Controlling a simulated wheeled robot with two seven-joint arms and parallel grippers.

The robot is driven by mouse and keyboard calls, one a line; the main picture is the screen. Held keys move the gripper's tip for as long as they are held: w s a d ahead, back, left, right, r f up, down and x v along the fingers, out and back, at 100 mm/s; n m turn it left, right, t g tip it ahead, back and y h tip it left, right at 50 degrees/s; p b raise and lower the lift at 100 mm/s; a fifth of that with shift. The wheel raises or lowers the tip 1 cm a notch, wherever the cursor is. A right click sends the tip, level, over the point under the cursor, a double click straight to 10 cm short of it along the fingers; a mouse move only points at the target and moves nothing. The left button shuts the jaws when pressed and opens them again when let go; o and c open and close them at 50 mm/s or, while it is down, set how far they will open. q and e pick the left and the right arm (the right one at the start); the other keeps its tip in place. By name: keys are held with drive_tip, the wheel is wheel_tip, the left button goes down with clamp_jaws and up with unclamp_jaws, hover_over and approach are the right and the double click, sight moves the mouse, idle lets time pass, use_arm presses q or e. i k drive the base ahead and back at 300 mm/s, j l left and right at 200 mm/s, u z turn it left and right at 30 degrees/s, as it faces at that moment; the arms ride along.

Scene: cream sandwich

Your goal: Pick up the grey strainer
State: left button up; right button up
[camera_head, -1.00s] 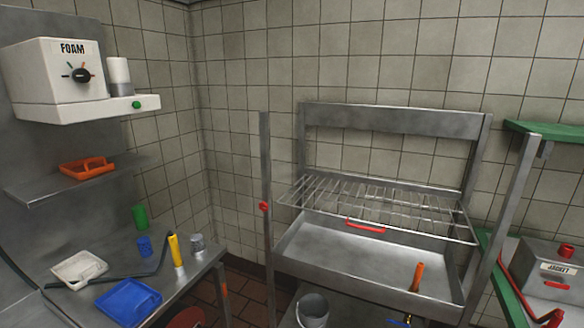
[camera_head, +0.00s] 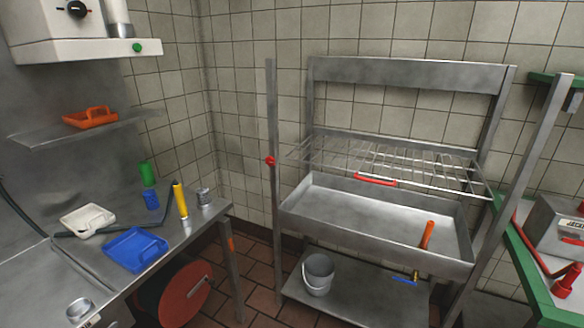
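No thing in view is clearly a strainer. A small grey cup-like piece (camera_head: 204,197) stands near the right edge of the left metal table; its details are too small to tell whether it is the grey strainer. Another small round grey metal piece (camera_head: 79,309) sits at the bottom left, with an open-looking top. A grey bucket (camera_head: 319,272) with a handle stands on the low shelf under the metal basin. Neither of my grippers shows in the view.
The left table (camera_head: 196,237) also holds a blue tray (camera_head: 134,249), a white tray (camera_head: 87,220), a black hose and blue, green and yellow pieces. A red reel (camera_head: 187,292) is below. The basin (camera_head: 360,218) has a wire rack above. Tiled floor lies between.

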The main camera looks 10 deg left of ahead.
sight(203, 196)
drive_tip(key=i+u, duration=0.15)
drive_tip(key=u, duration=0.3)
drive_tip(key=i+u, duration=0.15)
drive_tip(key=u, duration=0.3)
